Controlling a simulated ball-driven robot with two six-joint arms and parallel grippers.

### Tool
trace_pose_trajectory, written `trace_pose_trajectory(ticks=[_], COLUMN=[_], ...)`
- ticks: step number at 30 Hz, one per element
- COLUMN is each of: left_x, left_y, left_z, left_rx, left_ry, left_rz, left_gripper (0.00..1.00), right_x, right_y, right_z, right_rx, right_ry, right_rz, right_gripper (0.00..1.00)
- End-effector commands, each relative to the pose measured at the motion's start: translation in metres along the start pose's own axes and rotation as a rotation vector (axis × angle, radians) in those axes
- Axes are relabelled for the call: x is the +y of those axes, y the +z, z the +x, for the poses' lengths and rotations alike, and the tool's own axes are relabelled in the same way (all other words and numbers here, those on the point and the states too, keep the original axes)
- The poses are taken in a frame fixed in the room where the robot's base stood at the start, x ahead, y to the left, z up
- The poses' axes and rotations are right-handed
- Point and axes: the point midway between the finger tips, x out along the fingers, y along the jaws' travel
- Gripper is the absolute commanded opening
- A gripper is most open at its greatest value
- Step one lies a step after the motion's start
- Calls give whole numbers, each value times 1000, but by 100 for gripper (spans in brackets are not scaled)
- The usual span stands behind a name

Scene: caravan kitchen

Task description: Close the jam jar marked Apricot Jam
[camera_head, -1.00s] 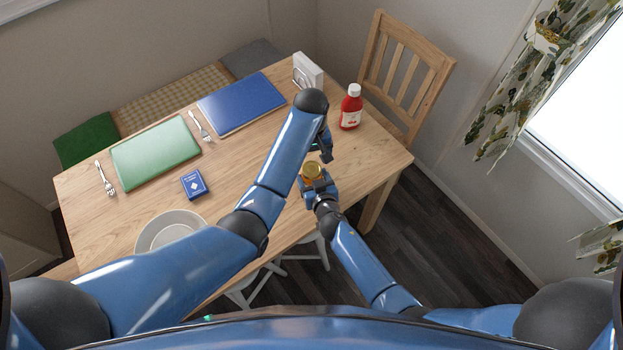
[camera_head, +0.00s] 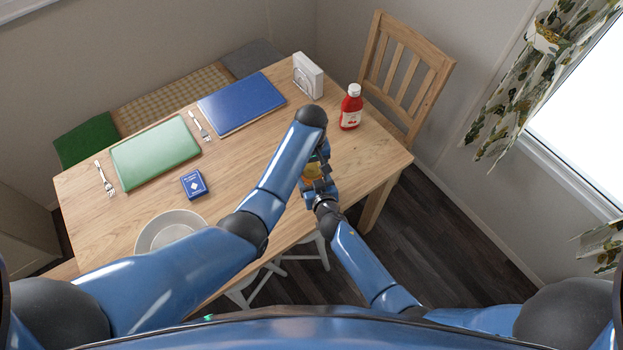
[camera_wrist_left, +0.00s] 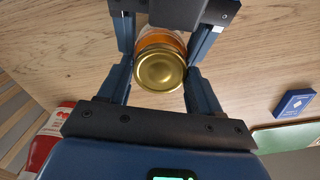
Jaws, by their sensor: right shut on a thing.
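The jam jar (camera_wrist_left: 160,38) is orange with a gold lid (camera_wrist_left: 160,70), which sits at its mouth. No label can be read. In the head view the jar (camera_head: 311,170) is partly hidden by my arms. My right gripper (camera_head: 318,183) is shut on the jar's body at the table's front right edge. My left gripper (camera_wrist_left: 159,66) comes down over the jar from the other side. Its fingers stand on either side of the lid, close to its rim, and look open. Whether they touch it is hard to tell.
A red sauce bottle (camera_head: 351,108) and a white napkin holder (camera_head: 308,76) stand behind. A blue placemat (camera_head: 240,103), a green placemat (camera_head: 155,153), forks, a blue card box (camera_head: 193,184) and a plate (camera_head: 150,232) lie left. A wooden chair (camera_head: 408,75) stands at the back right.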

Motion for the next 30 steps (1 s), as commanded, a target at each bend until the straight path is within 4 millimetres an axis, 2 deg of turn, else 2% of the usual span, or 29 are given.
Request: trace_pose_trajectory(ticks=[1, 6, 13, 14, 18, 19, 30], left_x=[0, 0, 0, 0, 0, 0, 0], left_y=[0, 0, 0, 0, 0, 0, 0], left_z=[0, 0, 0, 0, 0, 0, -3], left_rx=[0, 0, 0, 0, 0, 0, 1], left_ry=[0, -1, -1, -1, -1, -1, 1], left_rz=[0, 0, 7, 7, 7, 7, 8], left_gripper=[52, 26, 26, 67, 88, 92, 92], right_x=[0, 0, 0, 0, 0, 0, 0], right_y=[0, 0, 0, 0, 0, 0, 0], right_z=[0, 0, 0, 0, 0, 0, 0], right_rx=[0, 0, 0, 0, 0, 0, 0], right_ry=[1, 1, 1, 1, 1, 1, 1], right_rz=[0, 0, 0, 0, 0, 0, 0], right_gripper=[0, 0, 0, 0, 0, 0, 0])
